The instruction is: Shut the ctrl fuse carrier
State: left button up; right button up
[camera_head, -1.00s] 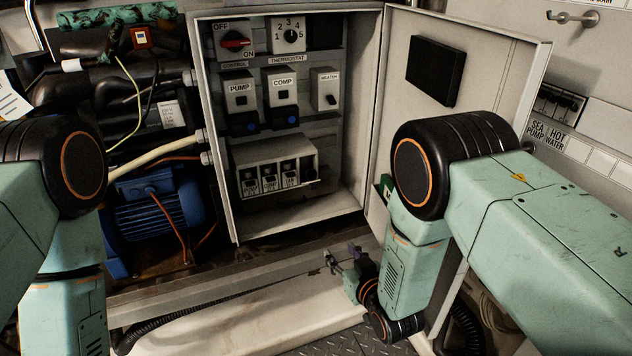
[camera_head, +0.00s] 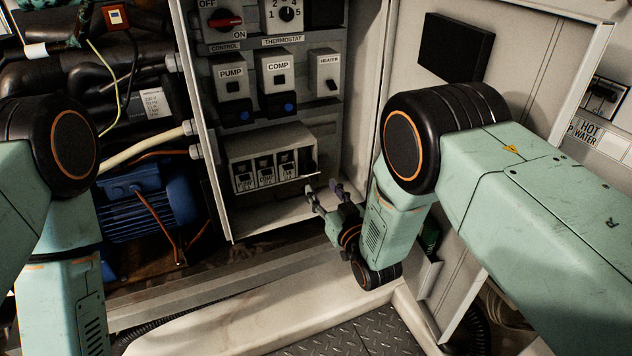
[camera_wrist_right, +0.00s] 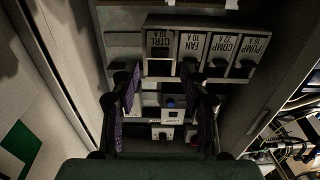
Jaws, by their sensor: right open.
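The fuse block (camera_head: 262,150) is a pale box low in the open cabinet, with a row of labelled carriers. In the head view the ctrl fuse carrier (camera_head: 309,168) is at the right end and sticks out from the block. In the right wrist view the CTRL position (camera_wrist_right: 160,45) is at the left end of the row, beside FAN, COMP and PUMP; its exact tilt is hard to tell. My right gripper (camera_head: 323,189) is open and empty, just below and in front of the ctrl end, apparently apart from it. Its fingers (camera_wrist_right: 166,95) also show in the wrist view. My left gripper is out of view.
Above the block are the pump switch (camera_head: 233,86), comp switch (camera_head: 279,82) and heater switch (camera_head: 326,74). The cabinet door (camera_head: 513,65) stands open at right. A blue motor (camera_head: 145,205) is at left. The cabinet floor below the block is clear.

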aim_at(314, 177)
jog(key=b+x, duration=0.1)
jog(key=x, duration=0.2)
jog(key=shift+w+a+f, duration=0.15)
jog(key=shift+w, duration=0.2)
jog(key=shift+w+a, duration=0.15)
jog(key=shift+w, duration=0.35)
